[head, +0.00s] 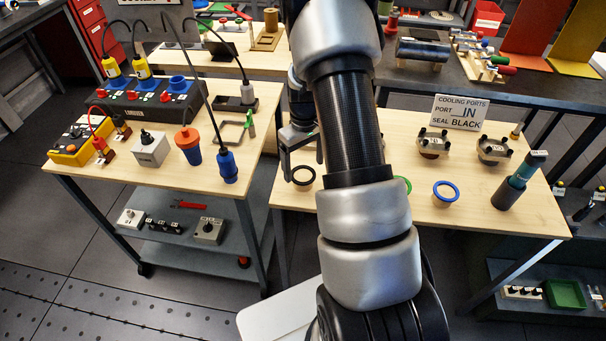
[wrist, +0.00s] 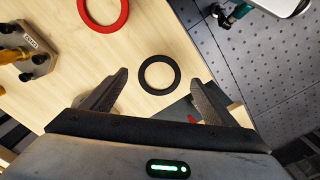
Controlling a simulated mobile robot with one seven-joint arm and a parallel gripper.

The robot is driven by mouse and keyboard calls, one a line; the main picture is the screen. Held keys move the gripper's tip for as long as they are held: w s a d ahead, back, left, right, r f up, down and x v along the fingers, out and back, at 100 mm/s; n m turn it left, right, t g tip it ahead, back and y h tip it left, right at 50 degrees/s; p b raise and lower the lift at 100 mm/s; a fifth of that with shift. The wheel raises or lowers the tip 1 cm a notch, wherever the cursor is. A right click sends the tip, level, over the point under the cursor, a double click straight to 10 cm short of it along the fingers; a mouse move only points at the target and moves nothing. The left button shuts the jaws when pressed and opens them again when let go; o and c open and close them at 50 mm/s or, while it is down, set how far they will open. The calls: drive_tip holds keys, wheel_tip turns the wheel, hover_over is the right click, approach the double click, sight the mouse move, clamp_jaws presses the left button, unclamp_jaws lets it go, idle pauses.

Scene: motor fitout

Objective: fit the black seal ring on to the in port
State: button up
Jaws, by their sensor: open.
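The black seal ring (head: 303,184) lies flat on the wooden table, near its left end in the head view. In the wrist view the black ring (wrist: 142,76) shows between my fingertips, with nothing gripped. My gripper (head: 303,166) is open and points down over the ring; its fingers (wrist: 160,79) stand either side of it in the wrist view. I cannot tell the height left between them. Two port fittings, one at the left (head: 432,145) and one at the right (head: 493,151), stand on the table; their labels are too small to read. A sign (head: 460,112) reads port IN, seal BLACK.
A blue ring (head: 446,200) and a partly hidden green ring (head: 407,183) lie on the table. A red ring (wrist: 104,29) shows in the wrist view. A dark cylinder tool (head: 516,183) stands at the right. A crowded bench (head: 100,170) is at the left.

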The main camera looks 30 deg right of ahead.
drive_tip(key=shift+f, duration=1)
drive_tip(key=shift+f+b, duration=0.25)
drive_tip(key=shift+b, duration=0.05)
drive_tip(key=c, duration=1.1)
drive_tip(key=shift+c, duration=0.2)
